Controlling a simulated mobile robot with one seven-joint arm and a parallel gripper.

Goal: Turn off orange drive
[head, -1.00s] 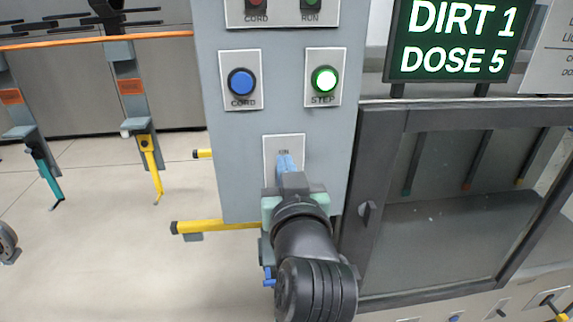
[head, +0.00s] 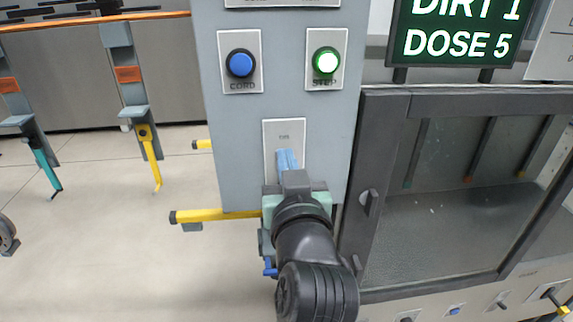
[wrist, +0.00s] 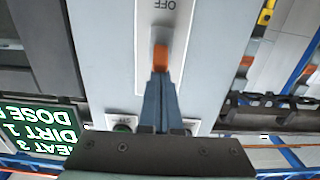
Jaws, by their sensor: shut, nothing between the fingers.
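The orange drive switch lever (wrist: 161,58) shows in the wrist view, on a pale plate marked OFF at the top of that picture. In the head view the plate (head: 270,145) is on the grey panel, with a small label at its top; the lever there is hidden behind my gripper. My gripper (head: 288,158) is shut, with its blue fingers in front of the plate. In the wrist view the fingertips (wrist: 159,80) meet the orange part of the lever; I cannot tell whether they touch it.
Above the plate are a blue CORD button (head: 240,64) and a lit green STEP button (head: 326,62). A yellow bar (head: 215,216) sticks out left of the panel. A dark-framed glass cabinet (head: 440,200) stands right. Hanging hooks (head: 150,155) are at the left.

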